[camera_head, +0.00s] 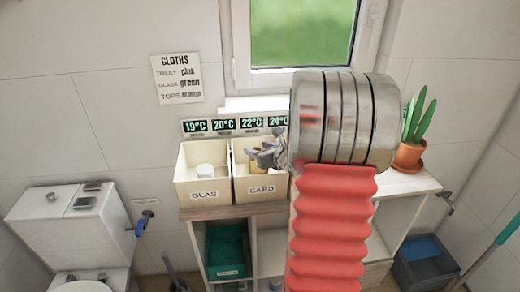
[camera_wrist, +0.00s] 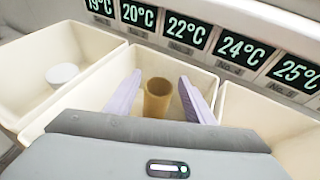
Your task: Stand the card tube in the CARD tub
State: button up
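The CARD tub (camera_head: 262,190) is a cream box on the shelf top, labelled CARD; in the wrist view it is the middle tub (camera_wrist: 84,101). The brown card tube (camera_wrist: 158,100) stands upright, or nearly so, inside it, with its open end up. My gripper (camera_wrist: 159,97) reaches into the tub from above. Its pale purple fingers are spread on either side of the tube, with a gap on both sides. In the head view my gripper (camera_head: 262,155) is at the CARD tub, and my arm covers part of the scene. The tube's base is hidden.
The GLAS tub (camera_head: 203,195) adjoins on the left and holds a white jar (camera_head: 205,171). Another tub (camera_wrist: 265,125) is to the right in the wrist view. Temperature displays (camera_head: 223,126) line the back. A potted plant (camera_head: 410,150) stands at the right end.

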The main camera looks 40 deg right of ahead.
jog(key=shift+o, duration=0.4)
jog(key=shift+r, duration=0.1)
jog(key=r+v, duration=0.1)
jog(key=v, duration=1.1)
jog(key=shift+r, duration=0.1)
dwell(0.4)
